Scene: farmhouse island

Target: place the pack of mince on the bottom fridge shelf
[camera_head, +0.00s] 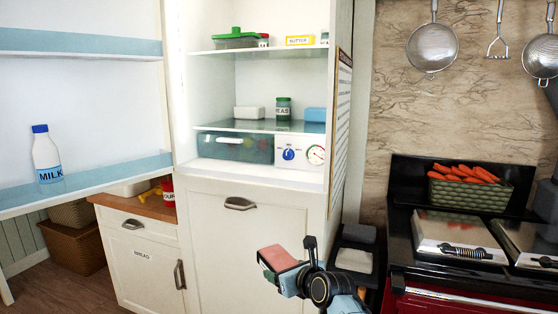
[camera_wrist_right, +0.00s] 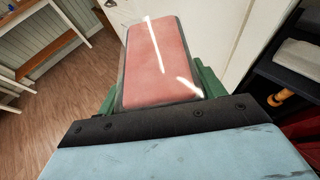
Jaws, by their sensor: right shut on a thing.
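The pack of mince (camera_head: 279,259) is a pink block in a dark tray with a shiny clear top. My right gripper (camera_head: 296,275) is shut on it and holds it in front of the lower cabinet door, below the fridge opening. In the right wrist view the pack (camera_wrist_right: 160,60) sits between the green fingers (camera_wrist_right: 160,92). The fridge (camera_head: 263,97) stands open. My left gripper is not in view.
The open fridge door (camera_head: 85,95) with a milk bottle (camera_head: 46,154) is at the left. The middle shelf (camera_head: 255,125) holds a white box, a PEAS jar (camera_head: 283,109) and a blue box. A dark stove (camera_head: 470,230) with a carrot basket (camera_head: 468,190) is at the right.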

